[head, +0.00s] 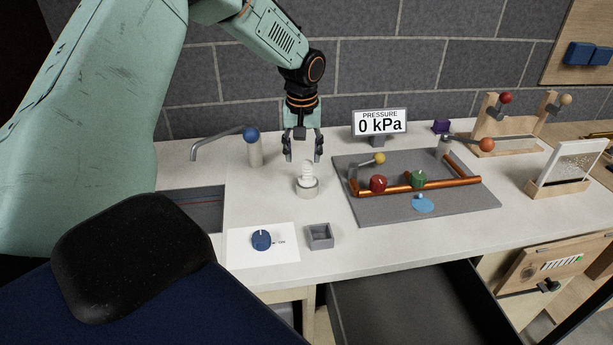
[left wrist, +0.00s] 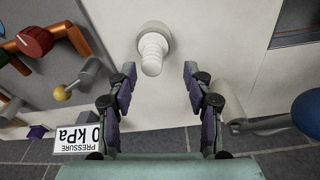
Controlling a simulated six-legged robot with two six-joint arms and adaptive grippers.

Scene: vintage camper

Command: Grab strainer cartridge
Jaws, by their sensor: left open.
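The strainer cartridge (head: 307,173) looks like a white ribbed piece standing upright in a round pale holder (head: 307,188) on the white counter. My left gripper (head: 303,157) is open and points down just above and behind it in the head view. In the left wrist view the cartridge (left wrist: 152,52) lies ahead of the gap between the open fingers (left wrist: 159,75), a little left of centre. I cannot tell whether the fingers reach down beside its top. Nothing is held. My right gripper is in neither view.
A grey board (head: 455,205) with copper pipes, a red knob (head: 378,183) and a green knob (head: 417,179) lies to the right. A tap with a blue ball (head: 250,134) stands left. A small grey box (head: 319,236) and a blue-knobbed card (head: 285,252) lie in front. A pressure display (head: 380,123) stands behind.

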